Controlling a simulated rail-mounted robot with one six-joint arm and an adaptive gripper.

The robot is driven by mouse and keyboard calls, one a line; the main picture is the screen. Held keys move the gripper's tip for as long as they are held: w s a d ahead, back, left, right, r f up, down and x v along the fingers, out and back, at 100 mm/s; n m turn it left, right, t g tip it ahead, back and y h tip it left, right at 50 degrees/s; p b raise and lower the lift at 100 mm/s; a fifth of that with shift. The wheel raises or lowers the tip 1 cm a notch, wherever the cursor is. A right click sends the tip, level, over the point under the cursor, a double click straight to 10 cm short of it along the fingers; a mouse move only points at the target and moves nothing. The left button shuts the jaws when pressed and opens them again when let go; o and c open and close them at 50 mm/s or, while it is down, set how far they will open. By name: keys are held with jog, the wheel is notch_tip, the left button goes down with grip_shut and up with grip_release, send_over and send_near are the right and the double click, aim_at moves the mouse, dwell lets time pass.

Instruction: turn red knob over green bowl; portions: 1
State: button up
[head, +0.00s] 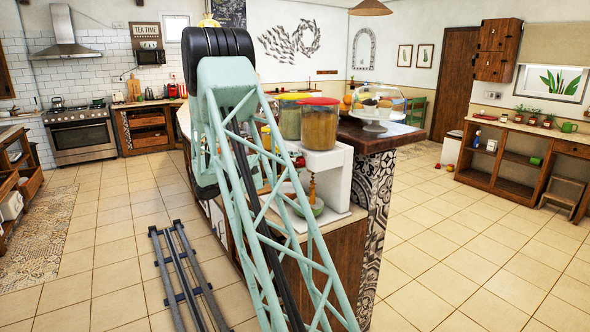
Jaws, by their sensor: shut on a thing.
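The red knob (299,161) shows as a small red spot on the front of the white dispenser stand, beside my arm's lattice. Above it is a clear container (320,127) with a red lid and orange-brown contents. The green bowl (317,208) sits on the stand's base below, partly covered by my arm. A narrow orange-brown column (312,186) shows between the outlet and the bowl; it looks like falling food, but it is too small to be sure. My gripper cannot be made out; my arm's lattice crosses in front of the knob area.
A glass-domed cake stand (375,126) is behind, on the dark wooden counter (400,138). The tiled floor to the right is open. A wooden shelf unit (497,180) stands at the right wall.

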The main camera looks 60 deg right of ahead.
jog(key=shift+m, duration=1.9)
jog(key=o, duration=0.8)
jog(key=shift+o, duration=0.2)
jog(key=shift+a, duration=0.1)
jog(key=v, duration=1.2)
